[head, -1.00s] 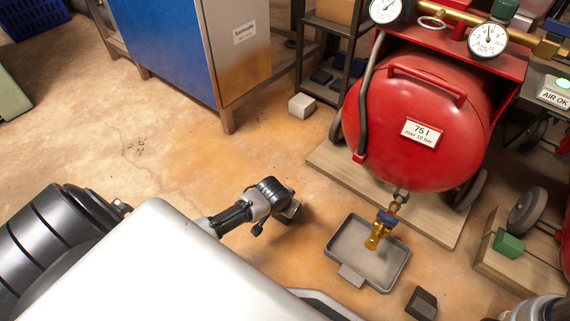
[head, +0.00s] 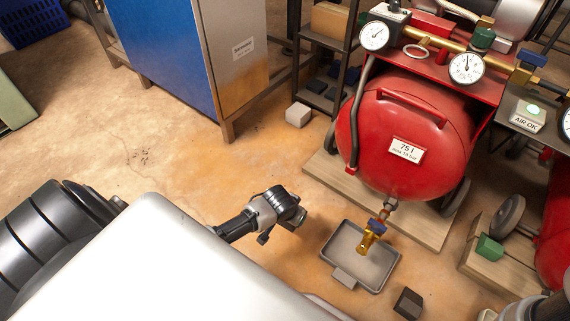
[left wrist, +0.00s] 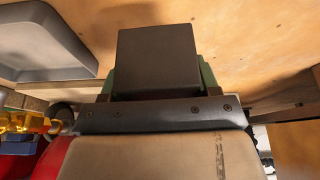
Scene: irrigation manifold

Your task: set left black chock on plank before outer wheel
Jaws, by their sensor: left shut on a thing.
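My left gripper (head: 292,219) is shut on a black chock. The chock (left wrist: 158,60) fills the upper middle of the left wrist view, between greenish fingers; in the head view the gripper hides it. The gripper is above the floor, left of the drip tray and apart from the plank. The wooden plank (head: 325,172) lies under the red 75 l tank (head: 395,115). The tank's right wheel (head: 456,197) stands at the plank's right side; its left wheel is mostly hidden. Another dark chock (head: 408,303) lies on the floor at the bottom. My right gripper is not in view.
A grey tray (head: 335,262) lies on the floor under the tank's brass drain valve (head: 370,237). A pale block (head: 298,115) lies near the shelf. A green chock (head: 489,247) sits on a second plank (head: 482,263) at right.

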